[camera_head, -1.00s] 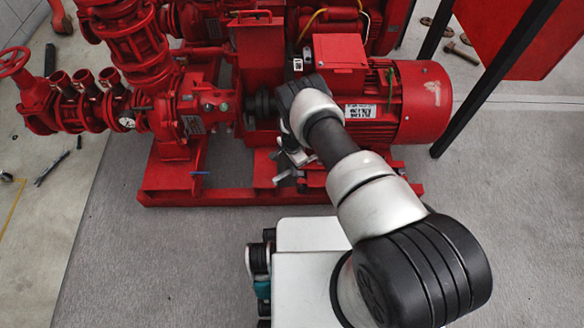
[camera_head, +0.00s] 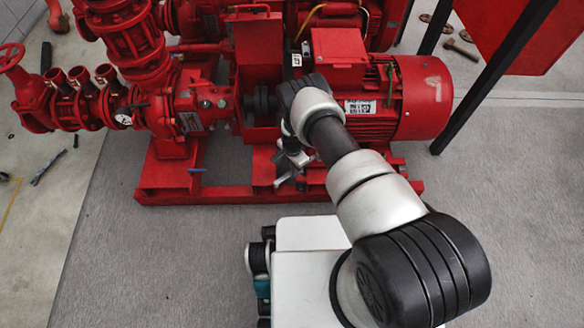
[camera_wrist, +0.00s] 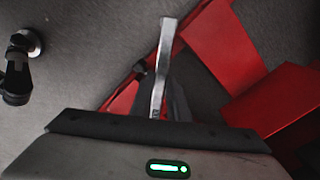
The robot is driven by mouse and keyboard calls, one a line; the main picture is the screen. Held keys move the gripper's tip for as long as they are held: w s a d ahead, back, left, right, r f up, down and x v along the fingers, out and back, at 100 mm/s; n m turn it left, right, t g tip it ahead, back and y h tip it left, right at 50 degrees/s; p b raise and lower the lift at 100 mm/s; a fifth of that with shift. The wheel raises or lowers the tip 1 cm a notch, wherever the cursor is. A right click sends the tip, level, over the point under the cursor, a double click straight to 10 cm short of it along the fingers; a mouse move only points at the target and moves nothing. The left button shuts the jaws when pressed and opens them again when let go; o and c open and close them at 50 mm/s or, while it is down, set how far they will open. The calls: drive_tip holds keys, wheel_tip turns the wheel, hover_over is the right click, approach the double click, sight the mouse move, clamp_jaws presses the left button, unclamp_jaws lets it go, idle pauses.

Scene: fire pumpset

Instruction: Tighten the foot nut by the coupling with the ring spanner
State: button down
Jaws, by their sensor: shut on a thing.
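My gripper (camera_head: 290,168) is low at the front of the red pumpset, below the coupling (camera_head: 262,100) and beside the motor's near side. In the wrist view, my gripper (camera_wrist: 172,105) is shut on the ring spanner (camera_wrist: 162,65), a narrow silver bar seen nearly edge-on. The spanner points up the picture, across the red base frame's edge. Its ring cannot be made out. A small dark piece (camera_wrist: 140,67) shows at the frame just left of the spanner; I cannot tell if it is the foot nut. In the head view, my arm and gripper hide the foot area.
The red motor (camera_head: 405,105) is right of my gripper, the pump (camera_head: 185,105) left. A black post (camera_head: 490,85) stands right.

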drive_tip(key=shift+f+b, duration=0.8)
drive_tip(key=shift+f, duration=0.5)
drive_tip(key=shift+w+a, duration=0.1)
drive_tip(key=shift+w, duration=0.15)
idle(0.6)
